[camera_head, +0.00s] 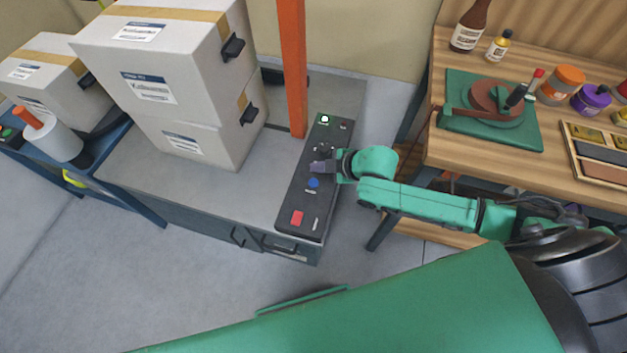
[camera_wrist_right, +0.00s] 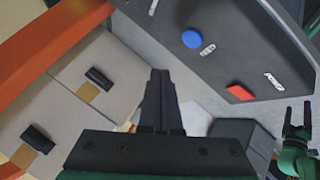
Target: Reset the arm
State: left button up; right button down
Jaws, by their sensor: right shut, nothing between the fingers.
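My right gripper (camera_head: 318,167) reaches in from the right over the black control panel (camera_head: 328,150). In the right wrist view its dark fingers (camera_wrist_right: 160,76) are together with nothing between them. In the head view it is close to the panel's middle, just above the blue button (camera_head: 313,183); I cannot tell whether it touches the panel. The blue button also shows in the wrist view (camera_wrist_right: 192,39), clear of the fingers.
Stacked cartons (camera_head: 190,80) stand left. A wooden workbench (camera_head: 450,150) with bottles and jars stands right. Grey floor is clear in front.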

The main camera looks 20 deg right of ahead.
dwell(0.6)
jog(key=s+a+r+m, duration=0.3)
jog(key=s+a+m, duration=0.1)
jog(key=a, duration=0.1)
jog(key=s+d+m+g+h, duration=0.3)
jog(key=s+d+m+h, duration=0.2)
jog(key=s+d+m, duration=0.8)
notch_tip(320, 180, down, 21)
jog(key=s+d+n+g, duration=0.1)
jog(key=d+n+g, duration=0.1)
jog(key=s+d+f+g, duration=0.1)
jog(key=s+d+f, duration=0.1)
jog(key=s+f, duration=1.3)
jog(key=s, duration=0.2)
jog(key=shift+s+d+f+n+h, duration=0.3)
jog(key=shift+s+d+f+h, duration=0.05)
jog(key=shift+f+h, duration=0.05)
